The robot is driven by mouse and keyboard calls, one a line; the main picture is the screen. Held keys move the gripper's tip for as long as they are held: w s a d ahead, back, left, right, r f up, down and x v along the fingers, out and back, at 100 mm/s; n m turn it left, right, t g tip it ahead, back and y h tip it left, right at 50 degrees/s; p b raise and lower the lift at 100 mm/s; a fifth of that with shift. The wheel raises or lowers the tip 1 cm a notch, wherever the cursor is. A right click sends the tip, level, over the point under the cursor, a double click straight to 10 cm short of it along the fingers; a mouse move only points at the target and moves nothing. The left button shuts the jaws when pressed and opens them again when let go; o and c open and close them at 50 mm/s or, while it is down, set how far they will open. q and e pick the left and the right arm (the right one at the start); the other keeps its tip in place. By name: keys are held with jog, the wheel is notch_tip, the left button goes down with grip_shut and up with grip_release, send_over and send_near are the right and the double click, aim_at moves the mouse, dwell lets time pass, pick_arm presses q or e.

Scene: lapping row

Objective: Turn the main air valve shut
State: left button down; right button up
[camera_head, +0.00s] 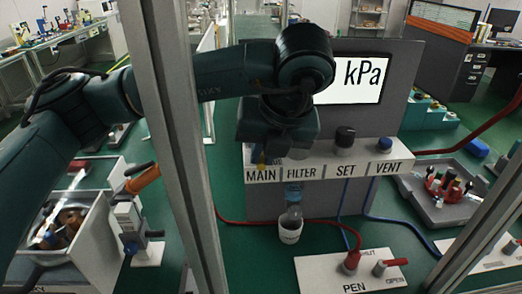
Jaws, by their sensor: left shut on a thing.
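The main air valve (261,160) is at the left end of the white panel shelf, above the label MAIN. Only a small yellowish part of it shows; my gripper hides the rest, so I cannot tell its handle angle. My left gripper (270,150) comes down over it from above, with its fingers shut on it. The dark wrist covers the left part of the panel. My right gripper is not in view.
The panel (405,80) has a kPa display (362,80), a black SET knob (345,136) and a blue VENT knob (384,144). A filter bowl (291,222) hangs below.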

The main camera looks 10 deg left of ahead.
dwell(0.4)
pick_arm(q)
jog(key=c, duration=1.5)
grip_release()
jog(key=shift+o, duration=0.2)
jog(key=v, duration=0.7)
jog(key=shift+d+r, duration=0.15)
jog(key=shift+r, duration=0.1)
jog(key=shift+s, duration=0.1)
